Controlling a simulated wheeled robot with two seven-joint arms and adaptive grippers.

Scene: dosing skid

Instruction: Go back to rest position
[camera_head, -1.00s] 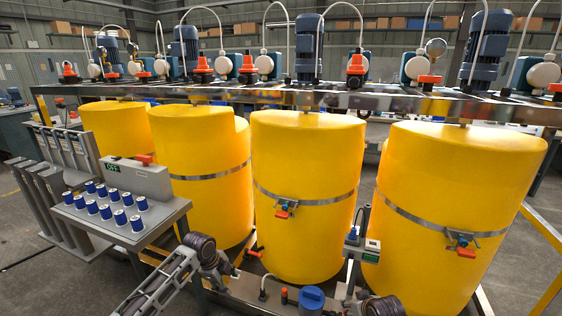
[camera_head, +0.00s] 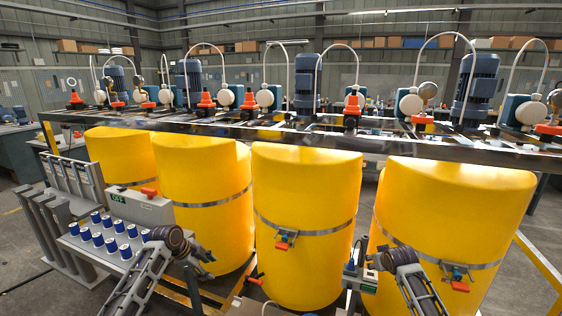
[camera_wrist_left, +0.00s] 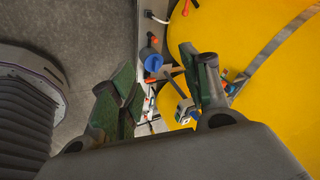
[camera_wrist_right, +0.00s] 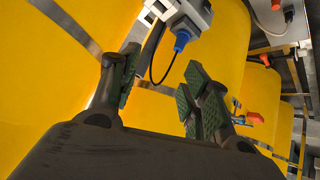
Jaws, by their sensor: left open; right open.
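My left gripper (camera_head: 203,256) is in front of the second yellow tank from the left in the head view, small and partly hidden by its own wrist. In the left wrist view its fingers (camera_wrist_left: 162,85) are apart with nothing held between them. My right gripper (camera_head: 372,262) is low in front of the gap between the two right tanks. In the right wrist view its fingers (camera_wrist_right: 160,80) are apart and empty, with a grey box with a blue connector (camera_wrist_right: 181,40) beyond them.
Yellow tanks (camera_head: 305,195) stand in a row under a metal frame (camera_head: 290,133) carrying pumps and motors. A grey stand (camera_head: 75,243) with several blue-capped containers and an OFF display box (camera_head: 140,208) is at left, near my left arm. A blue-capped item (camera_wrist_left: 152,62) is below my left gripper.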

